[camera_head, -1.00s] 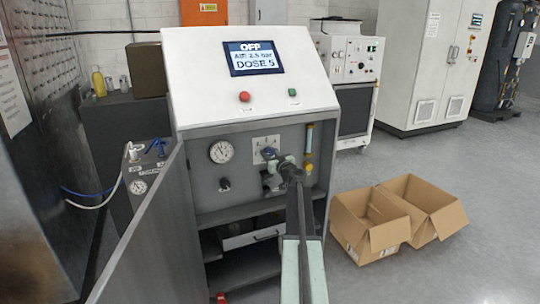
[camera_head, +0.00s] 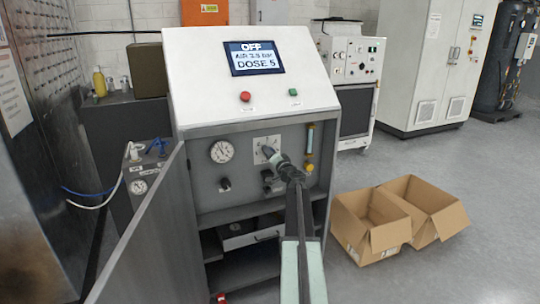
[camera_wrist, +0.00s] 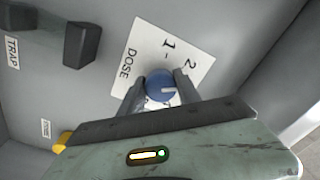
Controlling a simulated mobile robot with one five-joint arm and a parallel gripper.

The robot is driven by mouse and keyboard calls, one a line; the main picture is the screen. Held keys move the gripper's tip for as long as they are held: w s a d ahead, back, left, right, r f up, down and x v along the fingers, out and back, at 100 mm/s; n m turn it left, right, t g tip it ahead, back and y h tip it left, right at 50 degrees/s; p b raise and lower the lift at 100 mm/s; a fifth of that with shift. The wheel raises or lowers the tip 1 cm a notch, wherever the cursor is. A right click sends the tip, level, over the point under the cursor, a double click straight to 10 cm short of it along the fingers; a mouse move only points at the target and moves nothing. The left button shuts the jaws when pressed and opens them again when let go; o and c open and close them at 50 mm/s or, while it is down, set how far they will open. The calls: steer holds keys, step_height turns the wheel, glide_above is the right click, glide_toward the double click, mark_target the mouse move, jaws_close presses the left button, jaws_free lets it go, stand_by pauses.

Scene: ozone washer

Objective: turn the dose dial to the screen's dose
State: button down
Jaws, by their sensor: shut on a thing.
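The dose dial is a blue round knob (camera_wrist: 160,84) with a white pointer mark, on a white plate (camera_wrist: 190,48) printed DOSE, 1 and 2. The rest of the scale is hidden behind my gripper. In the wrist view my gripper (camera_wrist: 160,91) has one dark finger on each side of the knob and is shut on it. The mark points right in that view. In the head view my gripper (camera_head: 270,153) covers the knob in front of its plate (camera_head: 260,143). The screen (camera_head: 254,58) reads OFF, an air pressure in bar, and DOSE 5.
A pressure gauge (camera_head: 220,151) and a black knob (camera_head: 225,184) sit left of the dial plate. A yellow-capped tube (camera_head: 309,148) is at its right. An open grey door (camera_head: 150,225) stands at the left. Cardboard boxes (camera_head: 372,228) lie on the floor at right.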

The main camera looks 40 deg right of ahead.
steer(key=m, duration=0.6)
steer(key=shift+m, duration=0.4)
steer(key=m, duration=0.6)
steer(key=shift+r+h, duration=0.1)
steer(key=shift+h, duration=0.2)
steer(key=m+p, duration=0.1)
steer(key=m, duration=0.6)
steer(key=shift+r+g, duration=0.1)
steer(key=shift+g, duration=0.2)
steer(key=m, duration=0.6)
steer(key=shift+s, duration=0.1)
steer(key=shift+m, duration=0.4)
steer(key=c, duration=0.9)
jaws_free()
steer(key=shift+o, duration=0.2)
steer(key=shift+p, duration=0.3)
